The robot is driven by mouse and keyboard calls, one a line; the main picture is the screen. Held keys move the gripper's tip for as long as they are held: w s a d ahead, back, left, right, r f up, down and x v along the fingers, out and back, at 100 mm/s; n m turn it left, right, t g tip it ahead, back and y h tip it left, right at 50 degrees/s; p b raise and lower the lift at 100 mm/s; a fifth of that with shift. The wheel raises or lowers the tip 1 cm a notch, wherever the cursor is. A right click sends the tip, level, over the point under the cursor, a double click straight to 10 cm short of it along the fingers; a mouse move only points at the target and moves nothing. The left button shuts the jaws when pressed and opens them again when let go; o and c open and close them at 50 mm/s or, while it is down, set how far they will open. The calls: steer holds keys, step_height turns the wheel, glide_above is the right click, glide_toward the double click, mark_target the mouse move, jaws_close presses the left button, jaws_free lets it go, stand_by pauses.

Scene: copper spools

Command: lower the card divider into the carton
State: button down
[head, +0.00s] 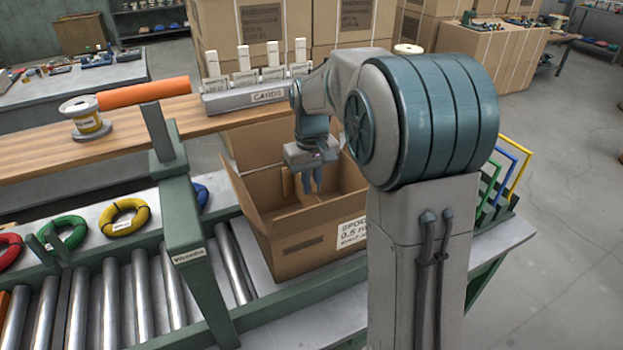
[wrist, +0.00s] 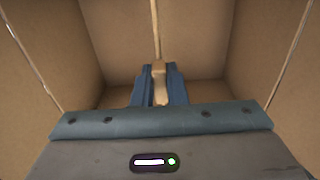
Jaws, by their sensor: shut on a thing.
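The open brown carton (head: 297,255) stands on the conveyor table with its flaps spread. My gripper (head: 313,186) points down into the carton's mouth, its blue fingers below the rim line in the head view. In the wrist view my gripper (wrist: 160,88) is shut on the tan card divider (wrist: 159,70), whose top edge runs away from the fingers as a thin line. Carton walls (wrist: 75,50) surround it there. In the head view part of the divider (head: 288,185) shows beside the fingers. Its lower edge is hidden, so I cannot tell whether it touches the floor.
A green post (head: 183,225) stands left of the carton, beside rollers (head: 110,300) and coloured wire coils (head: 124,217). Behind are a wooden bench with a card rack (head: 256,98) and a copper spool (head: 86,118). Coloured frames (head: 515,170) stand at the right.

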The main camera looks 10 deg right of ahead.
mark_target(312, 195)
steer(key=shift+f+b, duration=1.1)
steer(key=shift+f, duration=0.9)
steer(key=c, duration=1.4)
jaws_free()
steer(key=shift+o, duration=0.2)
step_height(312, 195, up, 14)
steer(key=shift+f+p, duration=0.1)
steer(key=shift+p, duration=0.25)
